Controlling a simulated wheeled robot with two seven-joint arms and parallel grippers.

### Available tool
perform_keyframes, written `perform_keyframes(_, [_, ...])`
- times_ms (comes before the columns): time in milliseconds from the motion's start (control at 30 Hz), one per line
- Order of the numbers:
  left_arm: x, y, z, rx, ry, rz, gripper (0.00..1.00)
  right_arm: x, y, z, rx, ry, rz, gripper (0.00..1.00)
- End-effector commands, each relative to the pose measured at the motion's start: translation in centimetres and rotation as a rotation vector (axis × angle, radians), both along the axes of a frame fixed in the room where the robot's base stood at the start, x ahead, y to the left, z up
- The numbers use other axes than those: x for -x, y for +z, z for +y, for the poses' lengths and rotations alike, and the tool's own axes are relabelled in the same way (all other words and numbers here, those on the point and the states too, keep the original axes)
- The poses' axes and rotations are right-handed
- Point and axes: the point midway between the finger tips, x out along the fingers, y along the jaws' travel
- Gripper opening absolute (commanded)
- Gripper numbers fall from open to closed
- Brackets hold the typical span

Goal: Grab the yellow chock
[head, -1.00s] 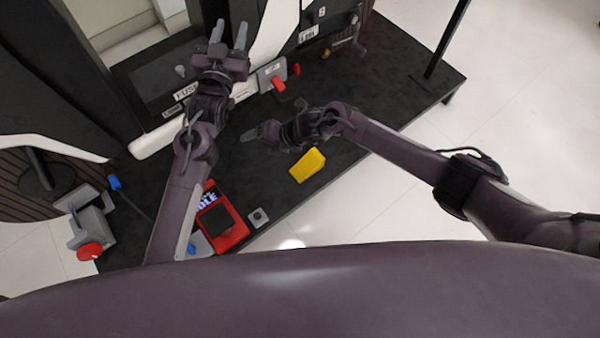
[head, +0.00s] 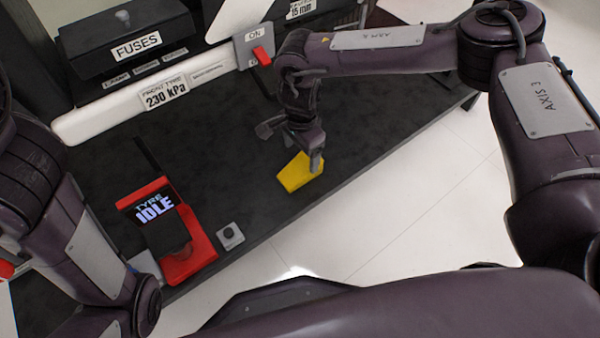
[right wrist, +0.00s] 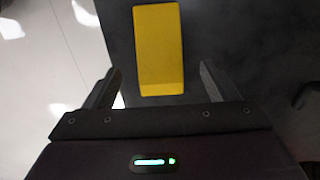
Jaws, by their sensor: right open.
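The yellow chock (head: 298,173) lies on the dark bench top, near its front edge. My right gripper (head: 293,148) is just above and behind it in the head view, pointing down, and partly overlaps the chock's right end. In the right wrist view the chock (right wrist: 160,50) lies ahead of the open fingers of my right gripper (right wrist: 155,85), roughly centred between them. Nothing is between the fingers except the chock's near end in line with the gap; I cannot tell whether they touch it. My left arm shows at the left, but its gripper is out of the picture.
A red tyre device (head: 190,262) with an IDLE screen and a small grey button box (head: 230,236) stand left of the chock. A red ON switch (head: 262,56) and a fuse box (head: 130,45) are behind. The bench's front edge is close to the chock.

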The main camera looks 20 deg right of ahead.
Motion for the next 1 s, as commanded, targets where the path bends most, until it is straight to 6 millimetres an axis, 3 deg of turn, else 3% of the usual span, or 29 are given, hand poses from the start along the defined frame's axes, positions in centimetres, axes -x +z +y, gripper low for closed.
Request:
perform_keyframes(100, [0.2,-0.7,0.2,0.007,0.003,-0.005,0.36,0.1,-1.8,0.1,-0.002,-0.001,0.002,0.80])
perform_keyframes(267, [0.2,-1.4,0.3,0.008,0.005,-0.003,0.36,0.0,-2.7,0.0,-0.003,-0.002,0.000,0.80])
perform_keyframes(600, [0.1,-5.3,0.2,0.007,0.005,-0.002,0.36,0.0,-7.0,-0.4,-0.003,-0.003,0.000,0.80])
perform_keyframes(867, [0.1,-5.1,0.2,0.007,0.005,-0.001,0.36,-0.1,-7.0,-0.3,-0.004,-0.004,0.000,0.80])
perform_keyframes(1000, [0.1,-5.1,0.2,0.007,0.004,-0.001,0.36,0.0,-7.0,-0.3,-0.004,-0.004,0.000,0.62])
